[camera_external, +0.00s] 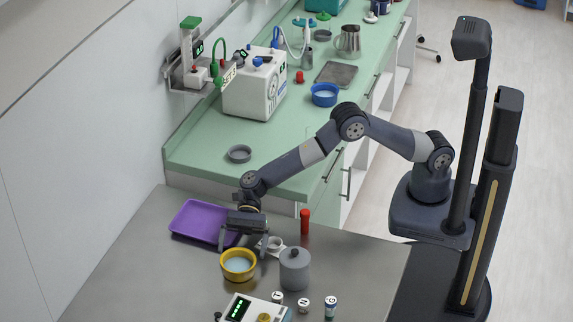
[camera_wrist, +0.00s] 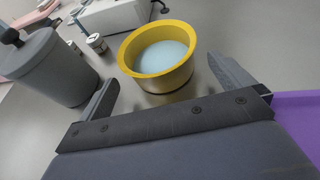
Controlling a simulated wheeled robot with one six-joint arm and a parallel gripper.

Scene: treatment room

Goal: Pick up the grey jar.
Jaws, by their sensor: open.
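The grey jar (camera_external: 295,272), a cylinder with a lid and a dark round knob, stands upright on the steel table. It also shows at the left of the wrist view (camera_wrist: 52,72). My gripper (camera_external: 243,248) is open and empty above the table, to the left of the jar in the external view. In the wrist view its spread fingers (camera_wrist: 163,75) point toward a yellow bowl (camera_wrist: 160,74) with pale blue contents. The jar lies outside the fingers, beyond the left one, with no contact visible.
A purple tray (camera_external: 190,223) lies behind and left of my gripper. A small white cup (camera_external: 274,242) and a red tube (camera_external: 305,222) stand behind the jar. A device with a green display (camera_external: 247,309) and several small containers are in front. The table's left side is clear.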

